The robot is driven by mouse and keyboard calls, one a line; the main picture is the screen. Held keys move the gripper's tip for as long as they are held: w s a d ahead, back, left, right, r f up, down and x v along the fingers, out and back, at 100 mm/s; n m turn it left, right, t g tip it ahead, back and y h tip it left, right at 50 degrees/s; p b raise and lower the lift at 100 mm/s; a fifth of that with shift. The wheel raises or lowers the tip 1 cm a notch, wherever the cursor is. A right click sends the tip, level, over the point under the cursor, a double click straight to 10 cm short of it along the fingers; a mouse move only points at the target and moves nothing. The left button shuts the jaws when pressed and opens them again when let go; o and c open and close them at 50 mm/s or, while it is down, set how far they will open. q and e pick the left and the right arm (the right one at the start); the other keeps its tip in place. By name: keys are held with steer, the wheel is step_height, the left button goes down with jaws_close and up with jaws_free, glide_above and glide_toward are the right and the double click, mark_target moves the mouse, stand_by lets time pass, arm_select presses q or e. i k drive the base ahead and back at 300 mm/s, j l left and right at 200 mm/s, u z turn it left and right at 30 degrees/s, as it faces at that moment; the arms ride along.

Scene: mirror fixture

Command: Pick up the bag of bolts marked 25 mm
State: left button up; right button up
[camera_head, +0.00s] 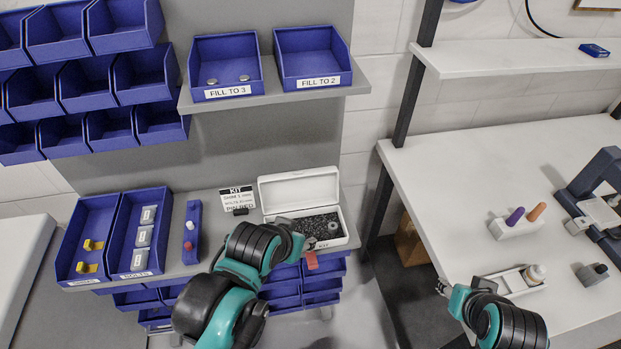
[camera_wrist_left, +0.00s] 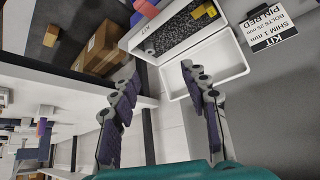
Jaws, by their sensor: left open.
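Several grey bags with white labels (camera_head: 144,237) lie in a row in the blue bin (camera_head: 121,248), whose front label looks like BOLTS. The sizes on the bags are too small to read. My left gripper (camera_head: 304,234) is over the white kit box (camera_head: 350,222), to the right of the bags. In the left wrist view my left gripper (camera_wrist_left: 163,72) has its fingers apart with nothing between them, and the open kit box (camera_wrist_left: 232,60) is ahead. My right gripper (camera_head: 441,288) is at the right-hand table; its fingers are too small to judge.
A kit card (camera_head: 237,198) stands left of the box; in the left wrist view the card (camera_wrist_left: 268,28) reads SHIM 1 mm, BOLTS 25 mm, PIN RED. A yellow piece (camera_wrist_left: 204,13) shows in the box. Yellow shims (camera_head: 90,246) and a pin holder (camera_head: 192,222) flank the bags.

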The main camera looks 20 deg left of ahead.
mark_target(145, 235)
steer(key=u, duration=2.25)
steer(key=i+j+z, duration=0.4)
steer(key=j, duration=0.25)
steer(key=i+j+z, duration=0.2)
steer(key=i+j, duration=0.05)
steer(key=j, duration=0.1)
